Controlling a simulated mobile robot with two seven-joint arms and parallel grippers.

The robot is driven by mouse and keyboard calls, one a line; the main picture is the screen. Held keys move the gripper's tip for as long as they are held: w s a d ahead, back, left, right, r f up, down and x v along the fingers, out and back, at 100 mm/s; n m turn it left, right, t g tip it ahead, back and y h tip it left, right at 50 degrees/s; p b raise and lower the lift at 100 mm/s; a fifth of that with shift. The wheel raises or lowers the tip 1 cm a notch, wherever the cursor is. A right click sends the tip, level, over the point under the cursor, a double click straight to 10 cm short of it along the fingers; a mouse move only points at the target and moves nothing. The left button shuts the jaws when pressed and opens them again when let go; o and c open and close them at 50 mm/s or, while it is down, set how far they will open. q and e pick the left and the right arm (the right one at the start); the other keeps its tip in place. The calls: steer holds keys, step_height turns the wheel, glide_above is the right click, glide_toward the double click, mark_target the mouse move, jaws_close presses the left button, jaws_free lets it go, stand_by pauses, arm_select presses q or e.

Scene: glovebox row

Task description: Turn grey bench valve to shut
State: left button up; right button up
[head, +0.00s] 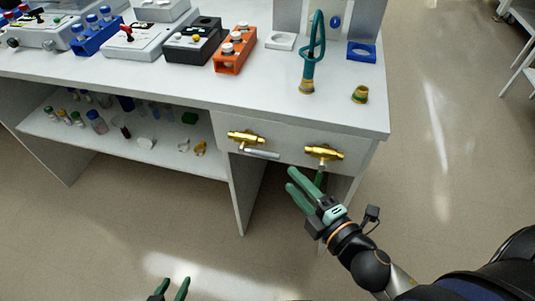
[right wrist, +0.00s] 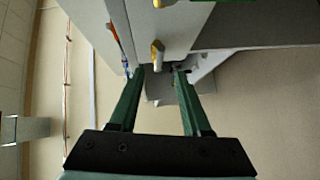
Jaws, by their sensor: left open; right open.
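The grey bench valve is a brass valve (head: 246,137) on the bench's front panel in the head view. Its grey lever (head: 262,154) lies nearly level, pointing right. My right gripper (head: 291,179) is open and empty, in front of the panel, to the lower right of the grey lever and apart from it in the picture. In the right wrist view its fingers (right wrist: 160,75) are spread, with a brass-coloured piece (right wrist: 157,50) beyond the tips; I cannot tell which valve it belongs to. My left gripper (head: 174,284) is open and empty at the bottom edge of the head view.
A second brass valve (head: 324,152) with a green lever (head: 319,176) pointing down sits right of the grey one, close to my right gripper. The bench top (head: 180,82) holds boxes and tools. A lower shelf (head: 170,155) holds small bottles. Floor in front is clear.

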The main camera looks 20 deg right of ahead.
mark_target(272, 158)
steer(key=x, duration=1.1)
steer(key=shift+d+p, duration=0.1)
steer(key=shift+p, duration=0.2)
jaws_close()
stand_by(1.0)
